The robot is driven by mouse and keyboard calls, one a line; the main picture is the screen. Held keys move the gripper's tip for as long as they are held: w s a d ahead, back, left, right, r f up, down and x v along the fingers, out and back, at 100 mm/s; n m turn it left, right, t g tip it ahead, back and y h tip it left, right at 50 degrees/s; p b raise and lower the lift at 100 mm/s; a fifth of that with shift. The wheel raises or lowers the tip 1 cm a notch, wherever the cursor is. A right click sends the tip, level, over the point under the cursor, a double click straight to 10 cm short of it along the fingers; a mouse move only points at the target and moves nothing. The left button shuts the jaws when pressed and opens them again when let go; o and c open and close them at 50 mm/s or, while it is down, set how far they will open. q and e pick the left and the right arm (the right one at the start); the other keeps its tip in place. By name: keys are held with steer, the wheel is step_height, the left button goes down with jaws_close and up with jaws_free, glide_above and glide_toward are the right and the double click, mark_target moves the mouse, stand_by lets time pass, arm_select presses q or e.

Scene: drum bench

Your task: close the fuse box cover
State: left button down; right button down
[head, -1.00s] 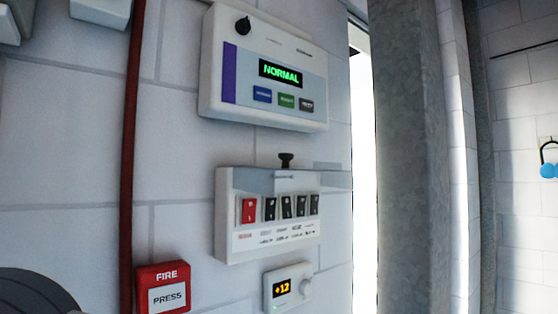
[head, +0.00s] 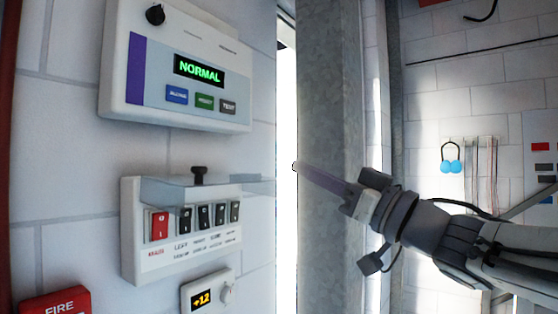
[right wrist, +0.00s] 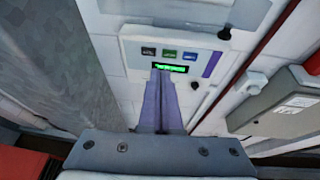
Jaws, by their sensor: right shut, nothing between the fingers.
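The fuse box (head: 132,235) is a white wall box with one red and several black switches in a row. Its clear grey cover (head: 205,190) is open, standing out from the box's top edge above the switches, with a black knob (head: 198,175) above it. My right gripper (head: 296,167) is shut and empty. In the head view it shows right of the cover, pointing left, apart from it. Its closed fingers also show in the right wrist view (right wrist: 160,74), in front of the display panel. My left gripper is not in view.
A display panel reading NORMAL (head: 150,115) hangs above the fuse box. A small +12 dial unit (head: 208,292) and a red fire box (head: 55,303) are below. A grey metal column (head: 333,100) stands right of the bright gap beside the wall.

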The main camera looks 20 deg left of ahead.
steer(key=n+g, duration=0.1)
step_height(320, 180, up, 5)
steer(key=p, duration=0.6)
glide_above(222, 182)
steer(key=w+d, duration=0.3)
steer(key=d, duration=0.2)
steer(key=shift+g+y, duration=0.3)
steer(key=shift+g, duration=0.1)
steer(key=shift+w+f, duration=0.15)
steer(key=shift+f, duration=2)
